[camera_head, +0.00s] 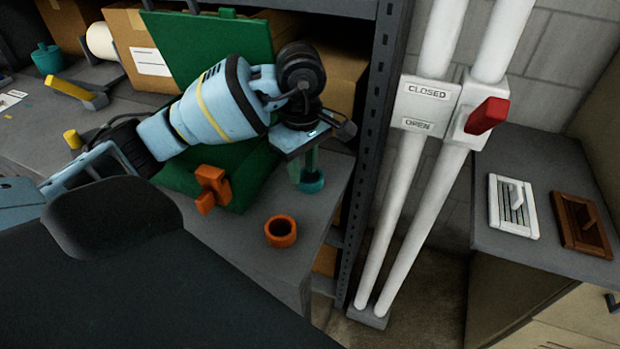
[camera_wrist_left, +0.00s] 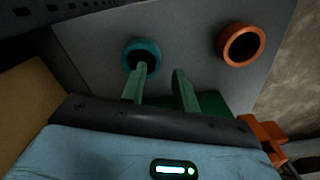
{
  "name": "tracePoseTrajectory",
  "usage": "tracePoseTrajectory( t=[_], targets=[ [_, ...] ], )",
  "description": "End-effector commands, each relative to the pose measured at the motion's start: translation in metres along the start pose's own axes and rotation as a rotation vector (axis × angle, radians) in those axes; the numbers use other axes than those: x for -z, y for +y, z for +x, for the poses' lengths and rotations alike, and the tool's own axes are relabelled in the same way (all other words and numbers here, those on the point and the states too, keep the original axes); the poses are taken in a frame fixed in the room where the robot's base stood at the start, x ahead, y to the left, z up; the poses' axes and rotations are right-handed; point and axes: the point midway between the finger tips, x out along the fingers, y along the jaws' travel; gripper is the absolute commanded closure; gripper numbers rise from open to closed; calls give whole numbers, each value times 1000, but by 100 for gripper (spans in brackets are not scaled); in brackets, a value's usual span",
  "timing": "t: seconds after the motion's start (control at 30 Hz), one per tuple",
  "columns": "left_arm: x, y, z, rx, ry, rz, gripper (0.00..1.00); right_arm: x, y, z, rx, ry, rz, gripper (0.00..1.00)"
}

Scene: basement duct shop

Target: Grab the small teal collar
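The small teal collar (camera_head: 313,185) stands on the grey bench near its right end, partly hidden behind my left gripper (camera_head: 304,166) in the head view. In the left wrist view the teal collar (camera_wrist_left: 129,55) shows as a ring with a dark hole. My left gripper (camera_wrist_left: 160,70) is open, its two green fingers apart, pointing down toward the bench. One fingertip overlaps the collar's near rim and hole in that view; the other is off to the collar's right. I cannot tell whether that finger touches the collar. My right gripper is not in view.
An orange collar (camera_head: 281,231) stands close by near the bench edge (camera_head: 322,235). An orange clamp-like piece (camera_head: 211,187) is beside a green sheet (camera_head: 205,55). A dark shelf post (camera_head: 372,130) and white pipes (camera_head: 432,165) rise to the right. Boxes (camera_head: 345,80) are behind.

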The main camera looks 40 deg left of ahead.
Motion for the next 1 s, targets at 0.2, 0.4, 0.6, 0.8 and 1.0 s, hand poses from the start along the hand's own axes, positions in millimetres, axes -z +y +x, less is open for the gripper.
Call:
tracePoseTrajectory(
  t=[0.2, 0.4, 0.6, 0.8, 1.0],
  targets=[
    [5, 2, 31, 2, 0, -1, 70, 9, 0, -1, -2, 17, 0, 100],
    [5, 2, 42, 0, 1, -1, 70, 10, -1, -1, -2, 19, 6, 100],
    [5, 2, 42, 0, 1, -1, 73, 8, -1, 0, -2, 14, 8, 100],
    [5, 2, 42, 0, 1, 0, 99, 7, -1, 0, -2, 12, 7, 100],
    [5, 2, 42, 0, 1, -1, 100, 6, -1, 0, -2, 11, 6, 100]
  ],
)
